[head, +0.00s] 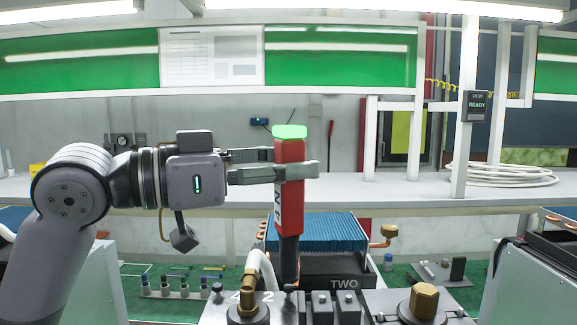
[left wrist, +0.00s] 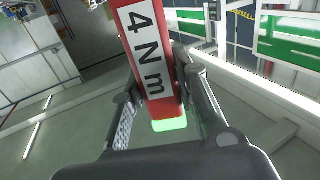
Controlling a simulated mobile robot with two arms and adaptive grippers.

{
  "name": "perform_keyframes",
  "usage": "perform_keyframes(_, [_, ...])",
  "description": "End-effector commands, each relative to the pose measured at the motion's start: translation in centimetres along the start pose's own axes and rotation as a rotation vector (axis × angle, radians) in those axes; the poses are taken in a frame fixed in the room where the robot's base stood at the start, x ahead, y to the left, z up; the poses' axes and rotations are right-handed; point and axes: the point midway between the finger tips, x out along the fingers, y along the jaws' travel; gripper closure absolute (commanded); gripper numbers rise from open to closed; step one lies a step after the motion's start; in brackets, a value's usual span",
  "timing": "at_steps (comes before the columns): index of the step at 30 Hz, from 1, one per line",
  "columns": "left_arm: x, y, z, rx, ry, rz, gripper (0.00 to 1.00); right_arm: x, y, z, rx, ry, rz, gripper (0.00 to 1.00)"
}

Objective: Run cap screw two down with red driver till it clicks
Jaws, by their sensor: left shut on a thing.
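The red driver (head: 289,205) stands upright in my left gripper (head: 292,165), which is shut on its red body. In the left wrist view the driver (left wrist: 150,55) shows a white "4 Nm" label between the fingers (left wrist: 155,105). The driver's lower end meets the block area near the "2" mark. Cap screw two is not clearly visible there, and I cannot tell whether the bit is seated. My right gripper is not in view.
A brass fitting (head: 249,290) with a white hose stands just left of the driver, and a brass hex fitting (head: 424,300) is to the right. A blue finned unit labelled TWO (head: 335,232) stands behind. A small display (head: 476,106) reads READY.

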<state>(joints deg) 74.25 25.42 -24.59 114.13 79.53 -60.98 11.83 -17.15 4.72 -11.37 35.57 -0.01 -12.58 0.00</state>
Motion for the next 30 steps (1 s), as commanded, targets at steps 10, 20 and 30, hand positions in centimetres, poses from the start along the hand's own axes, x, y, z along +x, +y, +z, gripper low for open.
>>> perform_keyframes(10, [-0.06,0.02,-0.10,0.001,0.003,0.000,1.00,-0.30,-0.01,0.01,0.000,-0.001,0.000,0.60])
perform_keyframes(20, [-0.07,0.00,-0.18,0.001,0.002,0.000,1.00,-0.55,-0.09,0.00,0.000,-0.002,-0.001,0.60])
perform_keyframes(30, [-0.07,0.00,-0.10,0.001,0.002,0.000,1.00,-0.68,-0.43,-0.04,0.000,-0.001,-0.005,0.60])
